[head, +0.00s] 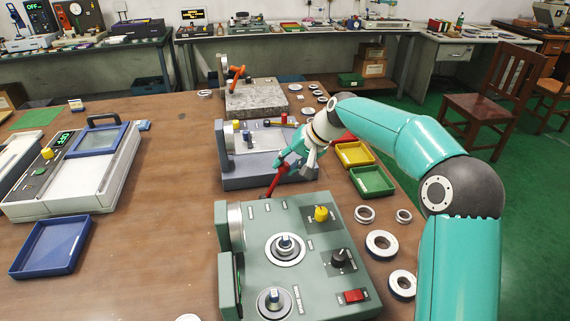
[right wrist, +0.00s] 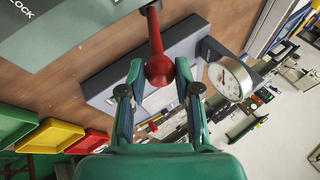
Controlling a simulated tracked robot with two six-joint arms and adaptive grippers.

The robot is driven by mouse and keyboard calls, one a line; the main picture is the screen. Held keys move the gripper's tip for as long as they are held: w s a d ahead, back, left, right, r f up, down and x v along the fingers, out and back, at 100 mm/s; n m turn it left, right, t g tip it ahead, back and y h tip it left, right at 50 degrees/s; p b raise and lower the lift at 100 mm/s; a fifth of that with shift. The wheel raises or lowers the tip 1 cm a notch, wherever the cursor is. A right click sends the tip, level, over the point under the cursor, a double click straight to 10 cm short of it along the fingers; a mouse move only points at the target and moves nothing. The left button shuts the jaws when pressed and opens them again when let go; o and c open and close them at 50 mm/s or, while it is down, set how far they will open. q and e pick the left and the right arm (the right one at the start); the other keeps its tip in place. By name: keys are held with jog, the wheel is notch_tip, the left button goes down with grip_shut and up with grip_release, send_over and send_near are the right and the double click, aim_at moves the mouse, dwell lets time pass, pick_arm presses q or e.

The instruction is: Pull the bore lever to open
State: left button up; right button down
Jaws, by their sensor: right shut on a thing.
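A red lever (head: 272,185) stands up from the far edge of the green-grey machine box (head: 262,216) in the head view. It leans up and to the right. My right gripper (head: 287,161) is at its upper end. In the right wrist view the lever's red ball knob (right wrist: 159,71) sits between the two fingers of my right gripper (right wrist: 160,85), which is shut on it. The fingers partly hide the knob in the head view. My left gripper is not in view.
The box carries a yellow knob (head: 321,213), a black knob (head: 340,258) and a red switch (head: 354,296). A grey-blue machine (head: 245,176) stands just behind. Yellow (head: 353,154) and green (head: 372,182) trays and metal rings (head: 381,245) lie to the right. Wooden table is clear at left centre.

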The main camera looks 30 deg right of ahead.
jog(key=shift+s+d+f, duration=0.2)
jog(key=shift+d+f, duration=0.1)
jog(key=shift+f, duration=0.1)
jog(key=c, duration=0.8)
grip_release()
jog(key=shift+d, duration=0.1)
jog(key=shift+c, duration=0.2)
jog(key=shift+w+r, duration=0.1)
jog(key=shift+r, duration=0.05)
jog(key=v, duration=1.1)
jog(key=shift+s+r, duration=0.25)
jog(key=shift+r, duration=0.1)
